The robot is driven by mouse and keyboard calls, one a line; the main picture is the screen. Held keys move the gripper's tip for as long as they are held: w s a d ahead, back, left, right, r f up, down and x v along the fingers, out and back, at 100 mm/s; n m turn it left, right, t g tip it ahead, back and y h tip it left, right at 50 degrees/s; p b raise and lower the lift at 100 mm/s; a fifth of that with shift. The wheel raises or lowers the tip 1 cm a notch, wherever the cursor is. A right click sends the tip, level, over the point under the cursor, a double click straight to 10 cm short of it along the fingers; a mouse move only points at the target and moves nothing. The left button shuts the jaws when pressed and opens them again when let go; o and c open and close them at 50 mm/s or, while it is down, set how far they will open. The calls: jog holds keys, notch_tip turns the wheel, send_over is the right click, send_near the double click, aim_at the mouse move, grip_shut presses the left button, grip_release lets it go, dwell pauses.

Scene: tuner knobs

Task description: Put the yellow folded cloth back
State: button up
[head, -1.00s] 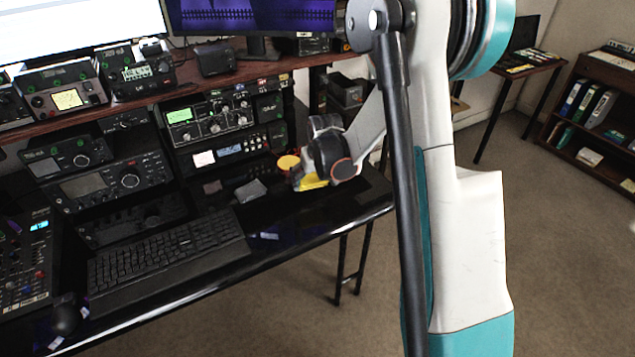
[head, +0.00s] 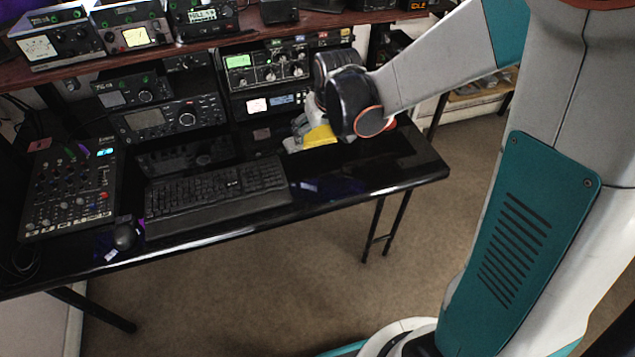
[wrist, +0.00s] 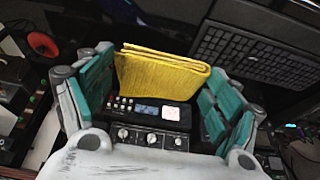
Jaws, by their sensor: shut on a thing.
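The yellow folded cloth (wrist: 165,75) is between the two teal-padded fingers of my gripper (wrist: 158,82), which is shut on it. In the wrist view the cloth's folded edge faces up, and it spans most of the gap between the fingers. In the head view the cloth (head: 320,135) shows as a yellow patch at my gripper (head: 308,134), over the back right part of the black desk (head: 350,185). My wrist hides part of the cloth there. I cannot tell whether the cloth touches the desk.
A keyboard (head: 215,195) lies left of and in front of my gripper, with a mouse (head: 124,236) and a mixer (head: 70,190) further left. Radios (head: 265,65) stand close behind. A red round object (wrist: 42,44) is at the left in the wrist view. The desk's front right is clear.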

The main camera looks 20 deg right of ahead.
aim_at(317, 187)
jog(key=shift+s+a+f, duration=0.1)
jog(key=shift+a+f, duration=0.05)
jog(key=shift+f, duration=0.2)
notch_tip(317, 187, down, 19)
jog(key=b, duration=0.8)
jog(key=shift+f, duration=0.1)
jog(key=o, duration=0.9)
jog(key=shift+o, duration=0.2)
